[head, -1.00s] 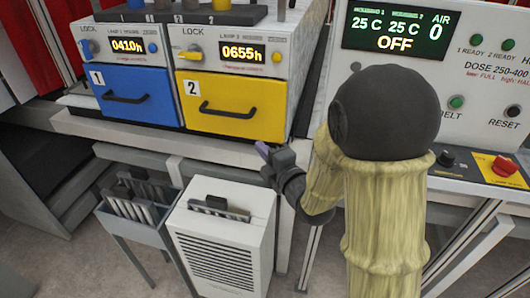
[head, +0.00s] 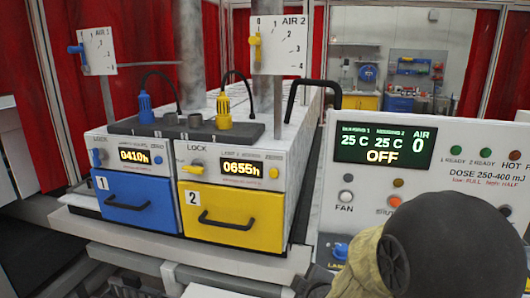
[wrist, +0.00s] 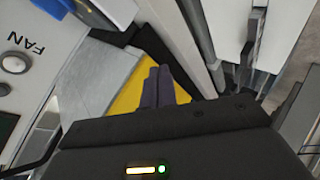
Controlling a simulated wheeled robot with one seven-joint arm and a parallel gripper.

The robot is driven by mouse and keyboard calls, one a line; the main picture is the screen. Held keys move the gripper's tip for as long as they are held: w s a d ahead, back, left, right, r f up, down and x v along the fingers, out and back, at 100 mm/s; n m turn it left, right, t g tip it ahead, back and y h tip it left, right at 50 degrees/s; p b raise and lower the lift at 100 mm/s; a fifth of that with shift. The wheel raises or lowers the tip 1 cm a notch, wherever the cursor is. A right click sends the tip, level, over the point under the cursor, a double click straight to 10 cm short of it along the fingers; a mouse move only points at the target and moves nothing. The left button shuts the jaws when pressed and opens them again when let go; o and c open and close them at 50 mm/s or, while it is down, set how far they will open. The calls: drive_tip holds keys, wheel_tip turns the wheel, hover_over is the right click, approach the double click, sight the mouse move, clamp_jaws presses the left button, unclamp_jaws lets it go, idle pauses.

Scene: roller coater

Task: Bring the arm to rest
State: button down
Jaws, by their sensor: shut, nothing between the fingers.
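My gripper (wrist: 158,88) shows in the wrist view as two dark fingers side by side, shut and empty. A yellow surface lies behind the fingers there, and the panel with the FAN label (wrist: 14,64) is at the left. In the head view my arm, with a dark round joint and a yellowish sleeve, fills the lower right in front of the control panel. The gripper itself is out of that view, below the bottom edge. Whether the fingers touch anything behind them cannot be told.
In the head view, a blue drawer (head: 139,205) and a yellow drawer (head: 232,216) are shut at the left. The control panel (head: 330,190) with its display reading OFF stands at the right. Two air dials (head: 98,52) (head: 281,45) hang above. Red curtains (head: 140,100) stand behind.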

drive_tip(key=s+d+m+g+h+p, duration=0.1)
drive_tip(key=s+d+m+g+p, duration=0.1)
drive_tip(key=s+m, duration=0.4)
drive_tip(key=s+d+m+g+h+p, duration=0.1)
drive_tip(key=s+d+m+g, duration=0.3)
drive_tip(key=s, duration=0.5)
drive_tip(key=m+g, duration=0.2)
drive_tip(key=m, duration=0.1)
drive_tip(key=shift+s+d+g+h+p, duration=0.2)
drive_tip(key=shift+d+g+h+p, duration=0.1)
drive_tip(key=shift+p, duration=0.05)
drive_tip(key=c, duration=2.2)
unclamp_jaws()
drive_tip(key=shift+r, duration=0.1)
